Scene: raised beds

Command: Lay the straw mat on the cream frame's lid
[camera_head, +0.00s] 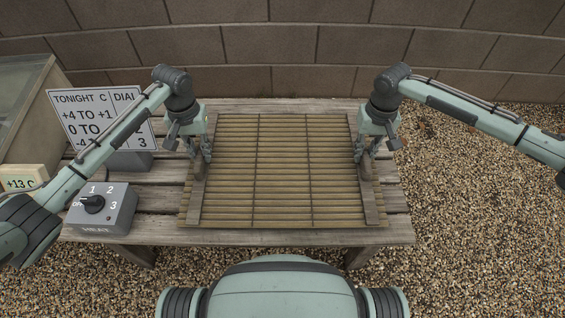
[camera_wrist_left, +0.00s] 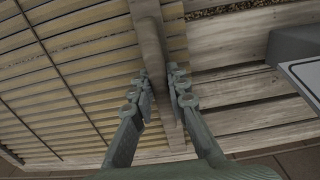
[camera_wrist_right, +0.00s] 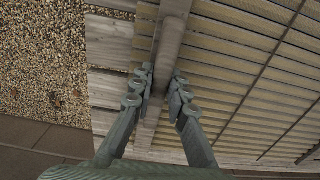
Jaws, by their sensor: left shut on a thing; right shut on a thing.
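The straw mat (camera_head: 285,175) is a slatted tan mat with a wooden bar along each short side. It lies flat over the wooden bench (camera_head: 160,234); I cannot tell whether it touches it. My left gripper (camera_head: 203,158) is shut on the mat's left bar, and the left wrist view shows its fingers on either side of that bar (camera_wrist_left: 151,50). My right gripper (camera_head: 364,160) is shut on the right bar, also seen in the right wrist view (camera_wrist_right: 170,45). The cream frame (camera_head: 28,115) with a sloped glass lid (camera_head: 20,82) stands at the far left, partly cut off.
A sign (camera_head: 105,118) with temperatures and dial settings stands behind a grey heat dial box (camera_head: 102,208). A small +13 C display (camera_head: 22,178) sits by the frame. A block wall (camera_head: 290,45) runs behind; gravel (camera_head: 470,200) lies right.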

